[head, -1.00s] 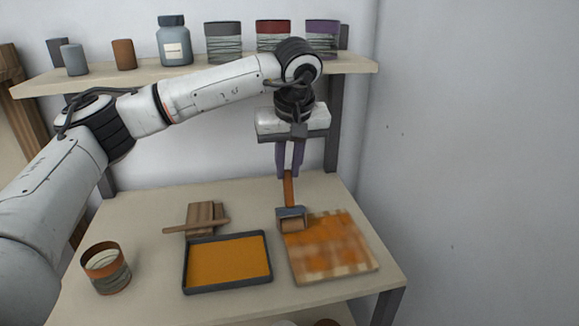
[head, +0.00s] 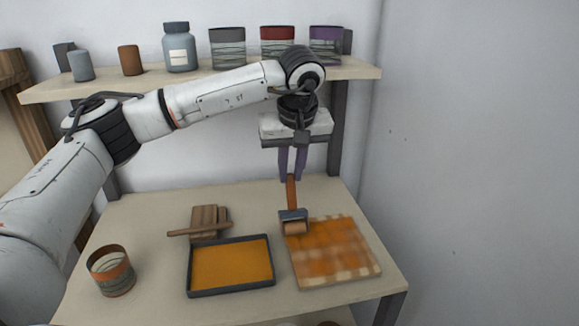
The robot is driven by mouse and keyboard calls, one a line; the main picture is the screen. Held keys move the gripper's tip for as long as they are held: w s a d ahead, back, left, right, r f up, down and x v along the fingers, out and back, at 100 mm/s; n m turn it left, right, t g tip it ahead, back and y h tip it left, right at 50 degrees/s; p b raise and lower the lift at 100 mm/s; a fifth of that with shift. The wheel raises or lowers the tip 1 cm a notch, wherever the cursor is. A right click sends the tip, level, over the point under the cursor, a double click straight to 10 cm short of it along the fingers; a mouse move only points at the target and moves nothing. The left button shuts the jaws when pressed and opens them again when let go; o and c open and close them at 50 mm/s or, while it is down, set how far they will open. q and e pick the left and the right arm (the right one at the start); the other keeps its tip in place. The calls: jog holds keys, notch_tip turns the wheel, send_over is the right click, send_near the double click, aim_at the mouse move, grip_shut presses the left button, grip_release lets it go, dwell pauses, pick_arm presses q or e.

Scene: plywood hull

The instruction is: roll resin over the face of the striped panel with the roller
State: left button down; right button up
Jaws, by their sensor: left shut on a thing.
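The striped panel (head: 335,262) lies flat on the right side of the table. Its face is mostly covered in patchy orange resin, with paler bands and squares, mainly near its edges. My left gripper (head: 291,178) is shut on the brown handle of the roller (head: 294,223) and points down. The roller head is at the panel's back left corner; I cannot tell if it touches the face. The resin tray (head: 189,281), dark-rimmed and filled with orange resin, sits left of the panel. My right gripper is not in view.
A wooden block with a stick (head: 205,222) lies behind the tray. An open can (head: 111,270) stands at the table's front left. A shelf (head: 215,77) above holds several cans and bottles. A wall is at the right.

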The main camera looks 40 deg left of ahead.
pick_arm(q)
jog(key=shift+s+d+b, duration=0.55)
jog(key=shift+s+d, duration=3.4)
jog(key=shift+d, duration=0.7)
jog(key=shift+w+a+p, duration=0.35)
jog(key=shift+w+a, duration=1.2)
jog(key=shift+a, duration=0.3)
jog(key=shift+w+a+p, duration=0.3)
jog(key=shift+w+a, duration=1.25)
jog(key=shift+a, duration=0.25)
jog(key=shift+w+a+f+p, duration=0.1)
jog(key=shift+w+a+p, duration=0.3)
jog(key=shift+w+a, duration=0.55)
jog(key=shift+w+a+p, duration=0.4)
jog(key=shift+w+a, duration=0.3)
jog(key=shift+a, duration=0.3)
